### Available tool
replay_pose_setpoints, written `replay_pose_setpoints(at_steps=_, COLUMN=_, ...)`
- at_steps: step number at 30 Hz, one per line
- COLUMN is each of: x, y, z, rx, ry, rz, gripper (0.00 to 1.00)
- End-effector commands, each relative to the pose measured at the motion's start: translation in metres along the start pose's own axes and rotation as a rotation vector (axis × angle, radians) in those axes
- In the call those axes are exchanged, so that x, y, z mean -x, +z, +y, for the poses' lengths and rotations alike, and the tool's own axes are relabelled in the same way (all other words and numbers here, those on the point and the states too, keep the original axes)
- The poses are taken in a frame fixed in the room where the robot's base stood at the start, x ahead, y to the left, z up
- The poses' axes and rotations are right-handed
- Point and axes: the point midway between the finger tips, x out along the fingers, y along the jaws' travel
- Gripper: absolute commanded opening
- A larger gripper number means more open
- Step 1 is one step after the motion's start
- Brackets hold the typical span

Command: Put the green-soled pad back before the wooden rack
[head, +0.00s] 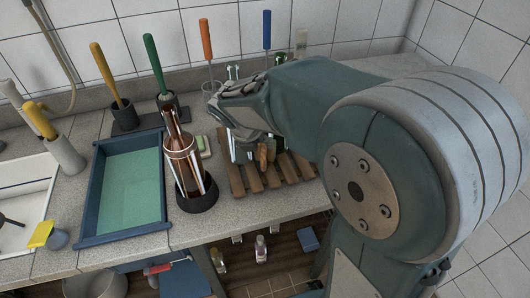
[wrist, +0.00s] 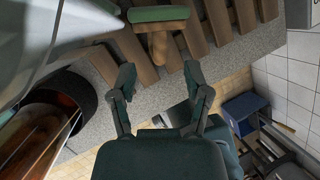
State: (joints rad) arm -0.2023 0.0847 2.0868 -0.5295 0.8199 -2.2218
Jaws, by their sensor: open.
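The green-soled pad (wrist: 158,14) shows at the top of the wrist view, with a green sole, a wooden back and a short wooden handle pointing toward my gripper. It overlaps the slats of the wooden rack (wrist: 246,14); I cannot tell whether it touches them. My gripper (wrist: 158,76) is open and empty, its fingertips either side of the line of the handle, just short of its end. In the head view my gripper (head: 252,150) is over the wooden rack (head: 236,182), and an orange-brown piece beside the fingers may be the handle. My arm hides much of the rack.
A brown bottle (head: 182,160) in a black base stands close left of the rack. Further left is a blue tray (head: 83,200) with a green inside. A small pale-and-green block (head: 204,145) lies behind the bottle. Tall-handled tools (head: 206,45) stand along the back wall.

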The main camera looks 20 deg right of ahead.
Motion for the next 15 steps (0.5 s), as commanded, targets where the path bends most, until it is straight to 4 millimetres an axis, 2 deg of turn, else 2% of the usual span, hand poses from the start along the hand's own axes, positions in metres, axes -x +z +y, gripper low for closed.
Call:
replay_pose_setpoints(at_steps=9, x=-0.044, y=0.0, z=-0.002, rx=-0.002, ry=0.0, rz=0.004, gripper=0.62)
replay_pose_setpoints(at_steps=15, x=-0.057, y=0.0, z=-0.001, rx=-0.001, ry=0.002, rz=0.001, gripper=0.62)
